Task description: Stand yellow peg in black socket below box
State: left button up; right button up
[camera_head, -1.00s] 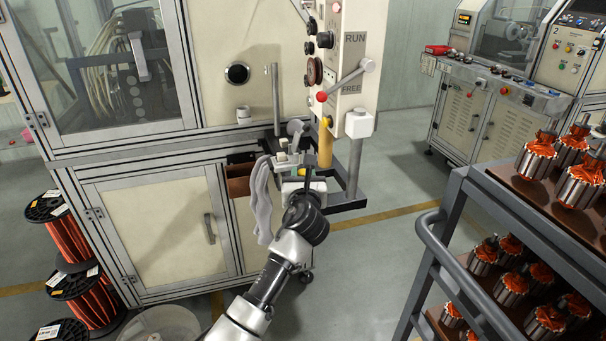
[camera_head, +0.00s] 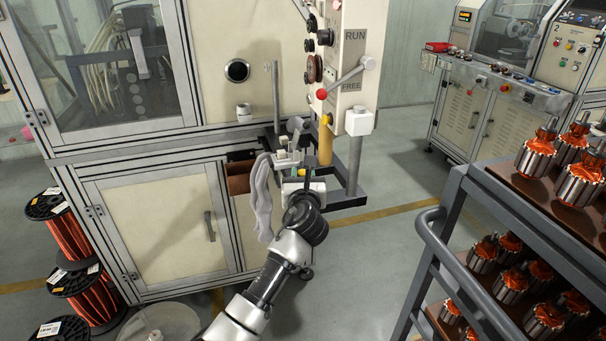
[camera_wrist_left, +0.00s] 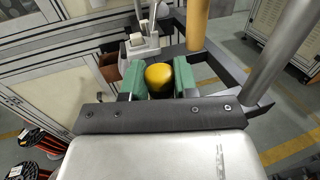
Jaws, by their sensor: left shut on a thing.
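My left gripper (camera_wrist_left: 158,80) is shut on the yellow peg (camera_wrist_left: 158,76). In the left wrist view its rounded yellow top shows between the two green finger pads. In the head view my left gripper (camera_head: 288,168) is at the black frame below the white control box (camera_head: 354,75), and my own wrist mostly hides the peg. A second yellow post (camera_head: 325,144) stands upright beyond the gripper, and it shows in the wrist view (camera_wrist_left: 197,25) just past the right pad. I cannot make out the black socket or whether the peg's lower end touches anything. My right gripper is out of view.
A metal post (camera_head: 355,165) stands right of the yellow post, and a thin rod (camera_head: 276,95) stands to the left. A grey cloth (camera_head: 261,200) hangs beside a brown bin (camera_head: 238,178). A rack of armatures (camera_head: 450,215) stands at the right.

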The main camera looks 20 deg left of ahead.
pick_arm(q)
jog(key=shift+f+b, duration=0.55)
jog(key=shift+f, duration=0.55)
dwell(0.3)
jog(key=o, duration=0.9)
